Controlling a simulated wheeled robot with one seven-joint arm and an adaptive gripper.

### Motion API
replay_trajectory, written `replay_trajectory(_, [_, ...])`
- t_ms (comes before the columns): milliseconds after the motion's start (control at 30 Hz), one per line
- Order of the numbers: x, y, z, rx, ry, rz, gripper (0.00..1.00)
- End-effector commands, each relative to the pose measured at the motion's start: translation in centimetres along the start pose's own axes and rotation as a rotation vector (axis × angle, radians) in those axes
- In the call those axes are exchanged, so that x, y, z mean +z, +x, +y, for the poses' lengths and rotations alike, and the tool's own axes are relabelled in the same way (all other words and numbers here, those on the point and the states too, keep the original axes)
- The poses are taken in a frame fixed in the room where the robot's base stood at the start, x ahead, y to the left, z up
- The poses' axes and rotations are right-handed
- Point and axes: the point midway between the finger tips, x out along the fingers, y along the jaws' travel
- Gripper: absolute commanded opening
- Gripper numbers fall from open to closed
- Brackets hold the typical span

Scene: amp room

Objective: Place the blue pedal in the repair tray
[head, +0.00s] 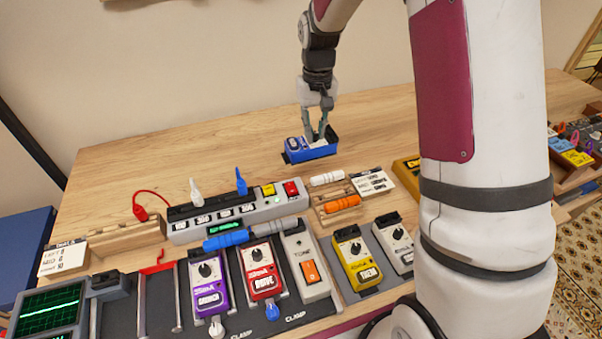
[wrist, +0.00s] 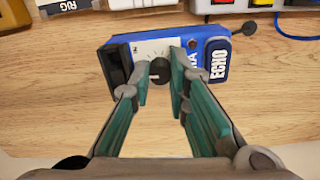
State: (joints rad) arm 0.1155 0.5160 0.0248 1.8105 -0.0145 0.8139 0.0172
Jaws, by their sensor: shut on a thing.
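The blue pedal (head: 312,151) is at the back middle of the wooden table in the head view. In the wrist view the blue pedal (wrist: 207,38) shows a white face, a black knob and an ECHO footswitch. My gripper (head: 320,136) reaches down onto it from above. In the wrist view my gripper's fingertips (wrist: 160,68) are closed around the black knob on the pedal's face. I cannot tell whether the pedal rests on the table or hangs just above it. I cannot pick out the repair tray for sure; my arm hides part of the table on the right.
A grey power strip (head: 230,215) with plugs stands in front of the pedal. A pedalboard with purple (head: 207,288), red (head: 262,275) and yellow (head: 356,260) pedals fills the front. A yellow object (head: 407,172) shows beside my arm. The table's back left is clear.

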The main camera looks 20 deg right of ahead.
Motion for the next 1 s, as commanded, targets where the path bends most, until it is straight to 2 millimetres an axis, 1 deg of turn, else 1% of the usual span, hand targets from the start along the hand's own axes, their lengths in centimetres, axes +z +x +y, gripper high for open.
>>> replay_trajectory(33, [0.1,0.9,0.0,0.000,0.001,-0.005,0.00])
replay_trajectory(200, [0.1,3.8,0.0,0.000,0.000,-0.004,0.00])
replay_trajectory(300, [0.1,4.9,0.0,0.000,0.000,-0.003,0.00])
replay_trajectory(467, [0.1,5.8,0.0,0.000,0.000,-0.001,0.00])
replay_trajectory(700, [0.1,8.7,0.1,0.000,0.000,-0.002,0.00])
replay_trajectory(767, [0.1,9.0,0.0,0.000,0.000,-0.002,0.00])
replay_trajectory(1000, [0.1,9.1,0.0,0.000,0.000,0.000,0.00])
